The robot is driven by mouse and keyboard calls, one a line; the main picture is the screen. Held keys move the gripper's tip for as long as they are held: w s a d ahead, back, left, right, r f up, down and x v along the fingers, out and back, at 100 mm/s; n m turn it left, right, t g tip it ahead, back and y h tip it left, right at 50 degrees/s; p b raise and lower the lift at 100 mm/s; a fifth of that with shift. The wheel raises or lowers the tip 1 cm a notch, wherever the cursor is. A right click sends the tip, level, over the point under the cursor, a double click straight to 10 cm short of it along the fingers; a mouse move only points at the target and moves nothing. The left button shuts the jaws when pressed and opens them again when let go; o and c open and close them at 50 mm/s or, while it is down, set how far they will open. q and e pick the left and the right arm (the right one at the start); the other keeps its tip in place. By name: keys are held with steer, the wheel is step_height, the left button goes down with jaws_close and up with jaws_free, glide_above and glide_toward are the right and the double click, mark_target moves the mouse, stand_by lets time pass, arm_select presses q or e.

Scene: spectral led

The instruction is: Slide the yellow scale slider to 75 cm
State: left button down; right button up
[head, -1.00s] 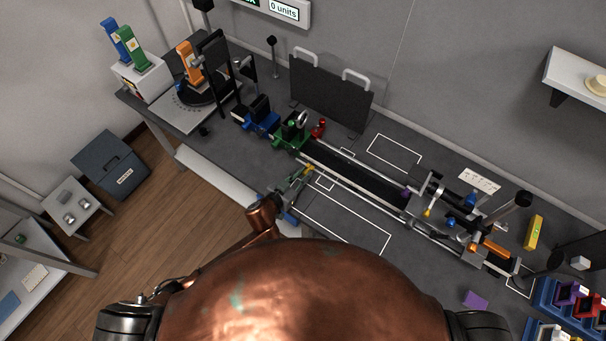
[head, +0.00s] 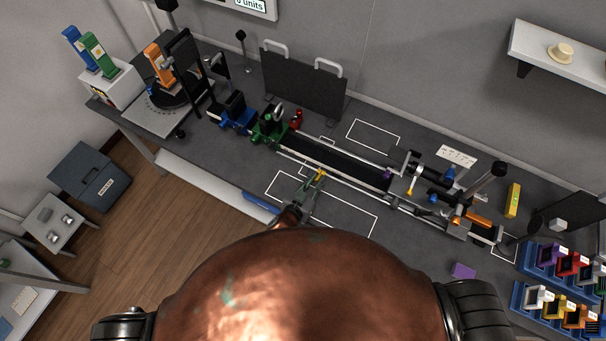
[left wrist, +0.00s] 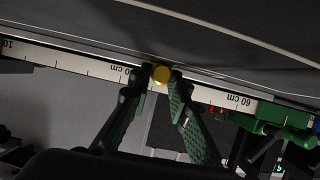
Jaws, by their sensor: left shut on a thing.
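The yellow scale slider (head: 321,173) sits on the front edge of the long rail on the bench. It shows as a round yellow knob (left wrist: 161,74) in the left wrist view, on the white scale strip (left wrist: 70,66). The strip reads 60 cm to the knob's right; a label just to its left, partly hidden by a finger, looks like 80 cm. The knob lies between these labels; its exact reading cannot be told. My left gripper (head: 316,181) is shut on the knob, one green finger on each side (left wrist: 163,84). My right gripper is out of view.
A green mount (head: 268,130) stands at the rail's left end, with a blue mount (head: 236,115) beyond it. Posts and optics crowd the right end near a purple block (head: 463,271). The outlined bench area before the rail is mostly clear.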

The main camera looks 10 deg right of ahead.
arm_select(q)
steer(key=shift+s+d, duration=0.15)
steer(key=c, duration=1.8)
jaws_free()
steer(key=v, duration=1.2)
